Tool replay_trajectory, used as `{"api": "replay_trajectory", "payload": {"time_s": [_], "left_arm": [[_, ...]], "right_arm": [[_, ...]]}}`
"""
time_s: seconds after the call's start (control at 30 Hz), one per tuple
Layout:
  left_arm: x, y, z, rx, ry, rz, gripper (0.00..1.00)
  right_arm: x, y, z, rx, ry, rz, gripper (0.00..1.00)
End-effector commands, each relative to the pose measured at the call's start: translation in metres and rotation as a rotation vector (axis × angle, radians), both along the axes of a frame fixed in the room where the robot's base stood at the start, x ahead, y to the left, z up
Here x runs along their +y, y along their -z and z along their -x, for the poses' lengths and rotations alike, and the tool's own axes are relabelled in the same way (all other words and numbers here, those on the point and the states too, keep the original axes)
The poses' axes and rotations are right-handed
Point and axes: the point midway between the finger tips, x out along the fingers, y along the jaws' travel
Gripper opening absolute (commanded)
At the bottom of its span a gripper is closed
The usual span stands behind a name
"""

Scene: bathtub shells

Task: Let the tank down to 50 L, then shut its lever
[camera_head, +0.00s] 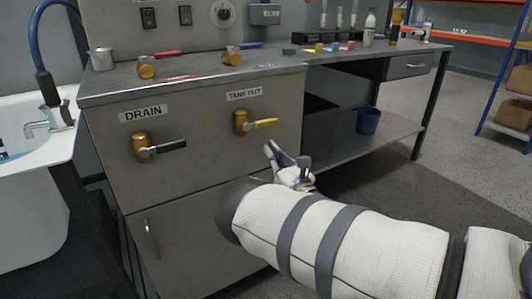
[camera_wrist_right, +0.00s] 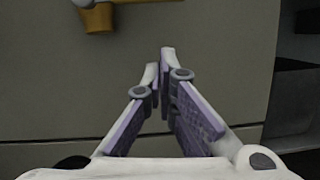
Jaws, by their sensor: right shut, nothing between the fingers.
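The TANK OUT valve (camera_head: 241,122) is a brass body on the grey cabinet front, under its label (camera_head: 244,94). Its yellow lever (camera_head: 265,123) points right, about level. My right gripper (camera_head: 271,150) is just below and right of the lever, apart from it. Its fingers are shut and empty, and they show in the right wrist view (camera_wrist_right: 160,62). A brass-yellow part of the valve (camera_wrist_right: 98,17) shows at the top left there, cut off by the frame. No tank and no readable litre level shows. My left gripper is not in view.
The DRAIN valve (camera_head: 139,147) with a black lever (camera_head: 169,146) is to the left. A white tub (camera_head: 38,185) stands at far left. The worktop (camera_head: 205,80) above holds small fittings and tools. A blue bucket (camera_head: 367,121) stands on the lower shelf at right.

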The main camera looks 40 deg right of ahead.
Motion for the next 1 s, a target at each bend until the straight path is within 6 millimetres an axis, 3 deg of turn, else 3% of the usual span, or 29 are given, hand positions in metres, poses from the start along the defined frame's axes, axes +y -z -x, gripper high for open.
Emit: {"api": "replay_trajectory", "payload": {"time_s": [0.03,0.2,0.43,0.57,0.7,1.0], "left_arm": [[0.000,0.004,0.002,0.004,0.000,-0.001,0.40],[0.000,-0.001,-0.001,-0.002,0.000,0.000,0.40],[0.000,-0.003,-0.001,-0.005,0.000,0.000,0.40],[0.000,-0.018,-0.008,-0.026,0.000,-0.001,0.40],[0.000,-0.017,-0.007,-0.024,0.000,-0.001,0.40],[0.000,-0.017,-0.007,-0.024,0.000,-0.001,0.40]], "right_arm": [[0.003,0.014,0.015,0.013,0.004,0.000,0.00],[0.016,0.018,0.061,0.007,0.001,0.001,0.00],[0.024,0.025,0.092,0.004,-0.001,0.004,0.00],[0.028,0.026,0.091,0.011,-0.007,0.038,0.00],[0.025,0.028,0.083,0.009,-0.002,0.044,0.00],[0.010,0.014,0.025,0.009,-0.002,0.043,0.00]]}}
